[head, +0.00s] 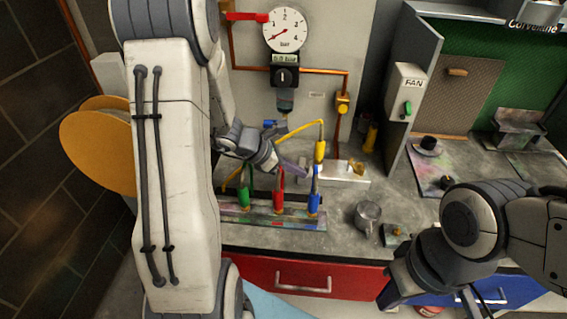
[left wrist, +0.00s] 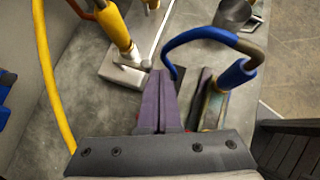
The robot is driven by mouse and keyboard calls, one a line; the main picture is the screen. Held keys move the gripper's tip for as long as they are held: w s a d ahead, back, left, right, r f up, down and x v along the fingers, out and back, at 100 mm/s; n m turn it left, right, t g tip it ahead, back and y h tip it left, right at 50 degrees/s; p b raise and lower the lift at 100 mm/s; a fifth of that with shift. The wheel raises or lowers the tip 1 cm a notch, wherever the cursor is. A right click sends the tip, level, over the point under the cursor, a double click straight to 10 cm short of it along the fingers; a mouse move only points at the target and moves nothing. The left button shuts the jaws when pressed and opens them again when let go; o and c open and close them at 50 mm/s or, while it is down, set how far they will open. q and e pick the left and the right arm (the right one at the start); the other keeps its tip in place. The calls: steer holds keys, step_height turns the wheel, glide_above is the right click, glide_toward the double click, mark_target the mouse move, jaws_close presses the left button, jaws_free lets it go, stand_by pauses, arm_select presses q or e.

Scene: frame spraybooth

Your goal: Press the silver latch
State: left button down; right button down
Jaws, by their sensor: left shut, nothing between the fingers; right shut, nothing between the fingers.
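A silver latch (left wrist: 130,63), a small lever bar, sits at the foot of a yellow-collared hose fitting (left wrist: 115,28) on a metal block (left wrist: 142,45). In the head view the fitting (head: 320,150) stands on the block (head: 343,178) on the bench. My left gripper (head: 299,170) is shut and empty beside the block's left end. In the left wrist view its purple fingertips (left wrist: 161,76) appear close to the latch; I cannot tell whether they touch. The latch is not clear in the head view.
Green (head: 244,195), red (head: 278,190) and blue (head: 313,195) hose fittings stand on a rack close below the left gripper. A metal cup (head: 368,214) is to the right. A yellow hose (head: 300,129) arches behind the gripper. Bare bench (head: 343,237) lies in front.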

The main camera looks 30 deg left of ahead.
stand_by(0.4)
arm_select(q)
steer(key=shift+w+a+r, duration=0.1)
steer(key=shift+w+a, duration=0.3)
steer(key=shift+a, duration=0.45)
steer(key=p+v, duration=0.1)
steer(key=v, duration=0.9)
steer(key=shift+s, duration=0.45)
steer(key=shift+d, duration=0.1)
